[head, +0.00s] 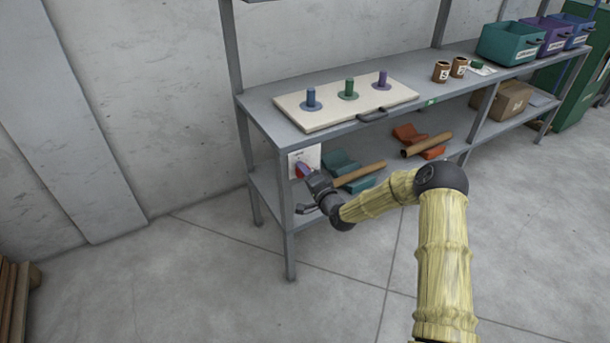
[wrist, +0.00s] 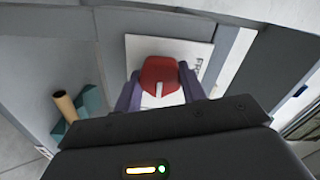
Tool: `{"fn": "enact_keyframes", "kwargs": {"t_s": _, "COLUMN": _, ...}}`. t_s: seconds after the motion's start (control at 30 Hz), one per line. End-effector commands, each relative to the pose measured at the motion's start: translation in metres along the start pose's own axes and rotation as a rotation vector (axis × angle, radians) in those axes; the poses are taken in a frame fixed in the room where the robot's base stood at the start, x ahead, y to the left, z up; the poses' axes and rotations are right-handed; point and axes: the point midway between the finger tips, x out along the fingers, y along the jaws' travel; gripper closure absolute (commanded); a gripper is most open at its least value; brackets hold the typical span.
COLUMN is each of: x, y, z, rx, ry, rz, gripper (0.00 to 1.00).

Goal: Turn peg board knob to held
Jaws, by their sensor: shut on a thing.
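The red knob (wrist: 160,78) sits on a white plate (wrist: 196,55) with small dark lettering at its right side in the wrist view. A white mark runs on the knob's face toward my gripper. My gripper (wrist: 160,92) has a purple finger on each side of the knob and is shut on it. In the head view my gripper (head: 308,175) reaches to the plate (head: 296,158) at the shelf's left end, and the knob is mostly hidden. The peg board (head: 335,108) lies on the shelf top with blue, green and purple pegs standing in it.
The grey shelf unit (head: 262,100) stands against the wall. Teal and orange cradles with cardboard tubes (head: 427,146) lie on its lower shelf. Two brown cups (head: 441,72) and several bins (head: 510,44) stand farther right on top.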

Motion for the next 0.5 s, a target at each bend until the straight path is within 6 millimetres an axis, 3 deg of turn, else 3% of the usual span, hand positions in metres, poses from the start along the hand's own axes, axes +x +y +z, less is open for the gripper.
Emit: {"fn": "enact_keyframes", "kwargs": {"t_s": 0.5, "x": -0.0008, "y": 0.0028, "z": -0.0009, "rx": 0.44, "ry": 0.003, "rz": 0.001, "gripper": 0.82}}
